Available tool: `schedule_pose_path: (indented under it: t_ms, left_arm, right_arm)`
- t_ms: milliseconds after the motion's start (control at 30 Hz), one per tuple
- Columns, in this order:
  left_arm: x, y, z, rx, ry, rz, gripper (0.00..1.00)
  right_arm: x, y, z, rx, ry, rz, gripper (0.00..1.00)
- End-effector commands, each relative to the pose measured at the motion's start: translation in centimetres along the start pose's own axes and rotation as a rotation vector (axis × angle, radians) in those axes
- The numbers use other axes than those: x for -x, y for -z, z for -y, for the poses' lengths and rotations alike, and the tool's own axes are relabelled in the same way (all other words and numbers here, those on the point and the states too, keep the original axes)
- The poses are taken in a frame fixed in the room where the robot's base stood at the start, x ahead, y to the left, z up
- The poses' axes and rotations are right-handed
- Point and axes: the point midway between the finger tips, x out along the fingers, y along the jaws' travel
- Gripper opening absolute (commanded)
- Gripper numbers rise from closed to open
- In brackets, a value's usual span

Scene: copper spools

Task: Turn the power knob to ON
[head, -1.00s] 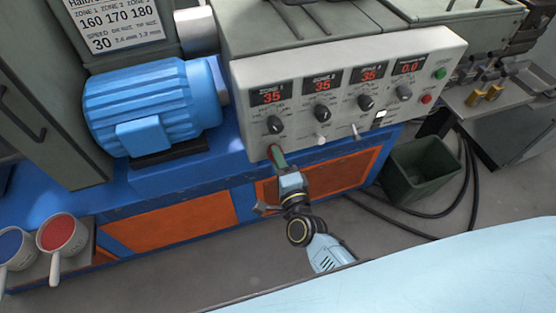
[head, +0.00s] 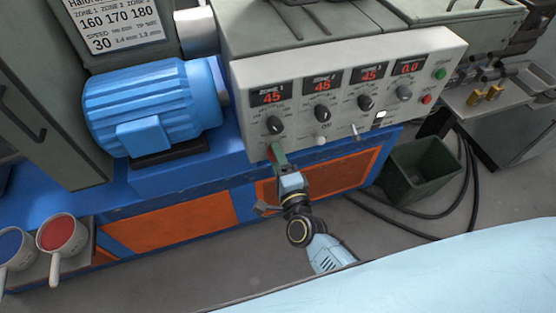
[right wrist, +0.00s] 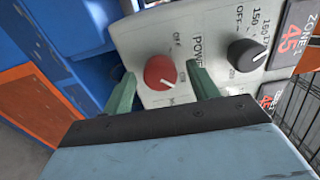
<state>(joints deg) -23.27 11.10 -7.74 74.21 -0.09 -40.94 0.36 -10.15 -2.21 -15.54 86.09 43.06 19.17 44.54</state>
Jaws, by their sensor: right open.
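The red power knob (right wrist: 159,73) is on the sloped control panel (right wrist: 135,40), beside the POWER label. Its white pointer line faces the lower edge of the right wrist view, away from the OFF label above it. My right gripper (right wrist: 160,82) is open, with one green finger on each side of the knob. I cannot tell whether the fingers touch it. In the head view my right gripper (head: 278,155) is at the panel's lower left corner and mostly hides the knob. My left gripper is not in view.
The zone displays (head: 273,96) are lit at 45, and the last display (head: 409,68) reads 0.0. A black zone knob (right wrist: 247,54) is close to the right finger. A blue motor (head: 150,105) stands left of the panel, a dark bin (head: 420,170) to the right.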

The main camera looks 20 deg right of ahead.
Motion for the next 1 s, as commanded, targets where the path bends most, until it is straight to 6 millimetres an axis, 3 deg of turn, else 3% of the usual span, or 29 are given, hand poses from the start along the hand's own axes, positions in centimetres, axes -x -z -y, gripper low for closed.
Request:
schedule_pose_path:
  t_ms: [167,400,700,1000]
  left_arm:
    - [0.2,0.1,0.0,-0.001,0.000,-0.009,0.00]
    - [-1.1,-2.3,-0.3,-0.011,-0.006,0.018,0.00]
    - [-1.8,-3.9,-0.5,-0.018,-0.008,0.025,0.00]
    - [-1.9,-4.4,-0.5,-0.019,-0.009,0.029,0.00]
  right_arm:
    - [1.2,0.0,-0.1,0.001,-0.003,0.000,0.59]
    - [6.2,0.0,0.0,0.001,-0.005,0.001,0.59]
    - [11.9,0.0,0.0,0.001,-0.002,0.001,0.59]
    - [13.4,0.0,0.0,0.000,0.001,0.000,0.59]
